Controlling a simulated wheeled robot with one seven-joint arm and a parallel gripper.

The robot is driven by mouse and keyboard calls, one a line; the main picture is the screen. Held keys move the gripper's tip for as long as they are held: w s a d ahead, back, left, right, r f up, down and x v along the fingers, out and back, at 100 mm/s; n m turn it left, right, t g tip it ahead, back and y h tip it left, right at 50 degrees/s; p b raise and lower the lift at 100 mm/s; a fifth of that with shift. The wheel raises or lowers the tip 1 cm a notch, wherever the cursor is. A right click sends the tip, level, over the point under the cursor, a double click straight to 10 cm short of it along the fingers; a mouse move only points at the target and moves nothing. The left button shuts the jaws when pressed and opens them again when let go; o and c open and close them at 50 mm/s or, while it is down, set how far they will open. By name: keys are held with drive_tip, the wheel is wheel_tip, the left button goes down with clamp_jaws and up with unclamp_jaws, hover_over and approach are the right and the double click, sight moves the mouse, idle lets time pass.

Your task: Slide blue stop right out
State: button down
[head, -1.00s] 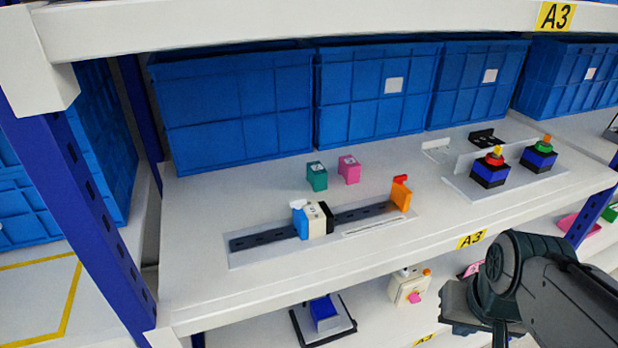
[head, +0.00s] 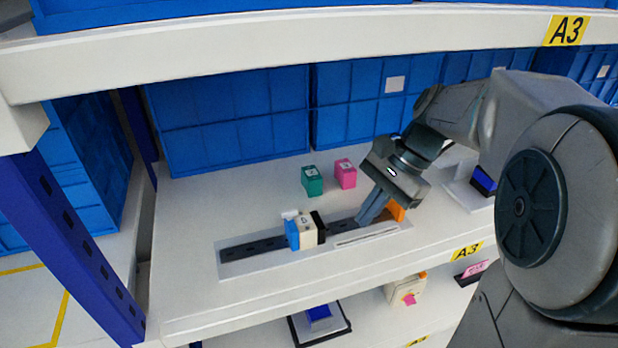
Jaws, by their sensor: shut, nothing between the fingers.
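The blue stop (head: 291,236) sits on the dark slotted rail (head: 252,250) on the shelf, at the left side of a cream block (head: 307,232). A black block (head: 319,227) is against the cream block's right side. An orange stop (head: 398,211) is at the rail's right end, partly hidden behind my gripper. My gripper (head: 366,217) is shut and empty, its fingers pointing down over the right part of the rail, between the black block and the orange stop. I cannot tell whether the fingertips touch the rail.
A green block (head: 313,181) and a pink block (head: 345,173) stand behind the rail. Blue crates (head: 225,120) line the back, and a shelf beam (head: 280,42) crosses above. The rail left of the blue stop is bare. My arm hides much of the right side.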

drive_tip(key=w+d+r+m+y, duration=0.1)
drive_tip(key=w+r+m+y, duration=0.25)
drive_tip(key=w, duration=0.25)
drive_tip(key=g+p, duration=0.1)
approach(298, 228)
drive_tip(key=f, duration=0.3)
drive_tip(key=shift+s+m, duration=0.25)
drive_tip(key=a, duration=0.2)
drive_tip(key=s+a+p, duration=0.1)
drive_tip(key=shift+a+f, duration=0.2)
drive_tip(key=shift+f, duration=0.05)
drive_tip(key=shift+s+a+f, duration=0.1)
drive_tip(key=shift+a, duration=0.4)
drive_tip(key=shift+a, duration=0.1)
